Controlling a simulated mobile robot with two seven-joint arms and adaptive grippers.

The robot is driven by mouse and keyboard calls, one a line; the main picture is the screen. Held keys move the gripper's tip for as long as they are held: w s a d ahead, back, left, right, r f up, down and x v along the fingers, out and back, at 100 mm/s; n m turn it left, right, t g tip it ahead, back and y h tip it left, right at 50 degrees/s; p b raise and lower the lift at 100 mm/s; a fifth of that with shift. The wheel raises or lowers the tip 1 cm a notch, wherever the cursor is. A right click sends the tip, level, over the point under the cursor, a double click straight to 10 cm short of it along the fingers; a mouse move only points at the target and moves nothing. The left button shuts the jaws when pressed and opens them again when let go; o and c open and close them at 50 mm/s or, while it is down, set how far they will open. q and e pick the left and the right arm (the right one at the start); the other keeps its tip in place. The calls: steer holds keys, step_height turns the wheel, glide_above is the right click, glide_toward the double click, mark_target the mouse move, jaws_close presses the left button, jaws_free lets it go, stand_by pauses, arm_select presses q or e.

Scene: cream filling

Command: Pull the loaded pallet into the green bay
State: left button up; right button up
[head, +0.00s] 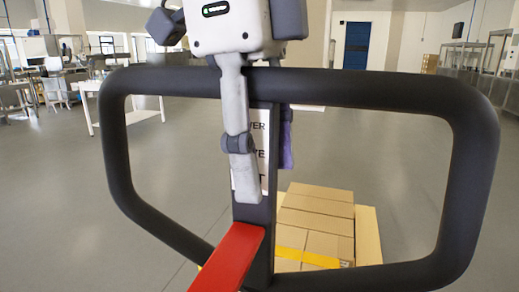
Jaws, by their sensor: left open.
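The dark loop handle (345,88) of a pallet truck fills the near view, with a red lever (230,260) low on its post. My left gripper (264,168) comes down from the top over the handle's upper bar and is open. One grey finger hangs in front of the bar and post; a purple piece, possibly the other finger's pad, shows behind. Whether the fingers touch the bar is unclear. Brown cartons (318,208) with a yellow band (308,257) are stacked beyond the handle; the pallet under them is hidden. No green bay and no right gripper show.
A white table (92,95) and workbenches stand at the left. Metal racks (465,57) line the right, and a blue door (357,46) is at the back. Grey floor (390,145) is clear around the cartons.

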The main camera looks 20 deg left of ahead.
arm_select(q)
jaws_close()
stand_by(0.5)
